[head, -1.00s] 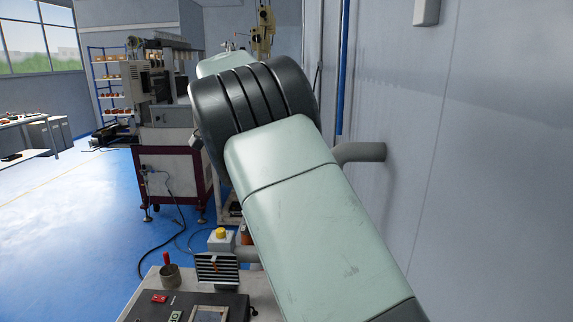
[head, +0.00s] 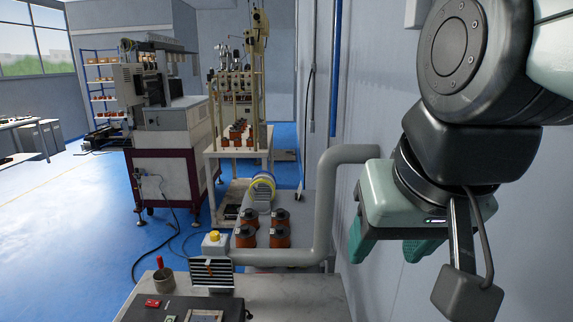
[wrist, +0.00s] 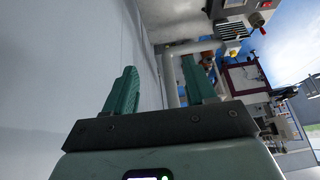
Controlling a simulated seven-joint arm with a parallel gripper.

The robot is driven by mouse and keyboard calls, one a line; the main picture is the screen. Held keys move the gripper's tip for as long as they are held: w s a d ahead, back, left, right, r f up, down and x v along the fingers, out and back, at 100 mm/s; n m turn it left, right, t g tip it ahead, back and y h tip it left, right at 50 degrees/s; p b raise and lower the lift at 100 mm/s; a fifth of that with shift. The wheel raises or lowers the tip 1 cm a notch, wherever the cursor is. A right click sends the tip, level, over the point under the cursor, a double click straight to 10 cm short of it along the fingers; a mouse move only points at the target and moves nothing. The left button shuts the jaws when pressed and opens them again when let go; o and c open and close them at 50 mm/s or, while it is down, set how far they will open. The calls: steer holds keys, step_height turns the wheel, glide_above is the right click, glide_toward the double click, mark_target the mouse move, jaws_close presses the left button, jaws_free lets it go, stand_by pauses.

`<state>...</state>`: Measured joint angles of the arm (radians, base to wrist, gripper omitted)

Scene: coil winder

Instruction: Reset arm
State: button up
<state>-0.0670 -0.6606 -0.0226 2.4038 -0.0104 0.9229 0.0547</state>
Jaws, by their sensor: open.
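My gripper (head: 392,243) hangs at the right of the head view, close to the grey wall and to the right of the bench. Its two green fingers point down and stand apart with nothing between them. In the wrist view the open fingers (wrist: 158,88) also show empty, with the wall and a grey pipe beyond them.
A thick grey pipe (head: 322,200) runs from the wall down and left, near my gripper. The bench top (head: 290,295) holds a dark control panel (head: 180,308), a yellow-topped box (head: 214,243) and a cup (head: 163,282). Orange coils (head: 280,236) stand behind.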

steer(key=shift+s+d+f, duration=0.2)
steer(key=shift+s+f, duration=0.7)
steer(key=shift+s, duration=0.3)
